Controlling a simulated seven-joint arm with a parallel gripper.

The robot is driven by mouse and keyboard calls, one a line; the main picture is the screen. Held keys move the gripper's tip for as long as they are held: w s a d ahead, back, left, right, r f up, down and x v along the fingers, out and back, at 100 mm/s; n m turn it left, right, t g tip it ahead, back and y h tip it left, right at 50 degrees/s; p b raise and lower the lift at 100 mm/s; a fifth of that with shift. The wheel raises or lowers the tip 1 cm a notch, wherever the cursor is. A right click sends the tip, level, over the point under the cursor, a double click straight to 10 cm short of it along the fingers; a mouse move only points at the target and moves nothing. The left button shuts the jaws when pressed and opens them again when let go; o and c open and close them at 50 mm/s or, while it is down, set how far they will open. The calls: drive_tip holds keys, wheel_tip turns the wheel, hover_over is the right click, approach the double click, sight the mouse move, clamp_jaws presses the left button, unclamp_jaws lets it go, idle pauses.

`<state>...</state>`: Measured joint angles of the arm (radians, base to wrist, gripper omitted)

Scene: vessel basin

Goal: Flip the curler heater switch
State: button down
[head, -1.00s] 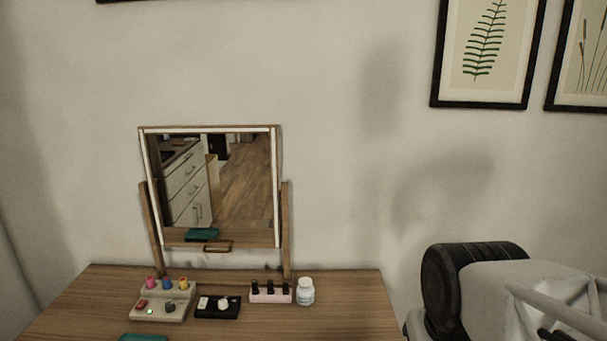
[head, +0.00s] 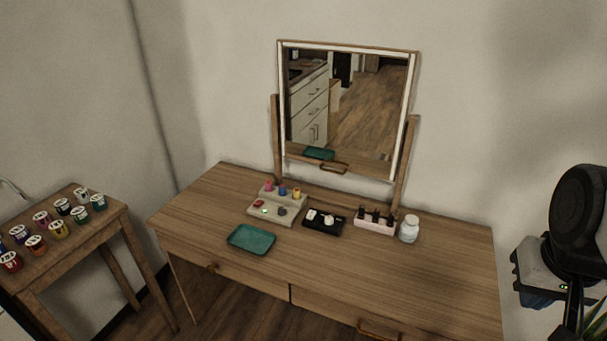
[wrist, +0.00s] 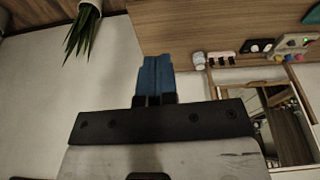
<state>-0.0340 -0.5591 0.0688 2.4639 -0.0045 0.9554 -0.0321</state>
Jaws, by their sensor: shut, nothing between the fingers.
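The curler heater (head: 284,212) is a beige stepped box on the wooden vanity, with pink, blue and yellow curlers on its upper step. Its front has a red switch (head: 258,203), a lit green light and a dark knob. The switch's position is too small to tell. In the wrist view the heater (wrist: 291,42) shows at the upper right. My gripper (wrist: 156,62) has blue fingers, shut and empty, and points toward the vanity's side. It is well apart from the heater, and nothing touches the switch.
A black box with a white switch and knob (head: 324,221), a pink rack of black-capped bottles (head: 375,226) and a white jar (head: 409,229) stand right of the heater. A teal tray (head: 251,239) lies in front; the mirror (head: 348,110) stands behind. A side table (head: 75,250) holds several pots.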

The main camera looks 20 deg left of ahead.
drive_tip(key=w+a+r+n+g, duration=0.1)
drive_tip(key=w+a+n, duration=0.4)
drive_tip(key=w+a, duration=1)
drive_tip(key=w+a+r+n+g, duration=0.1)
drive_tip(key=w+a+n, duration=0.3)
drive_tip(key=w+a, duration=1.15)
drive_tip(key=n+g, duration=0.2)
drive_tip(key=n, duration=0.6)
hover_over(258, 204)
drive_tip(key=w, duration=0.2)
wheel_tip(258, 204, down, 22)
drive_tip(key=shift+f, duration=0.1)
drive_tip(key=f, duration=0.4)
drive_tip(key=s+f, duration=0.1)
drive_tip(key=f, duration=0.8)
drive_tip(key=shift+s+f, duration=0.25)
drive_tip(key=shift+s, duration=0.15)
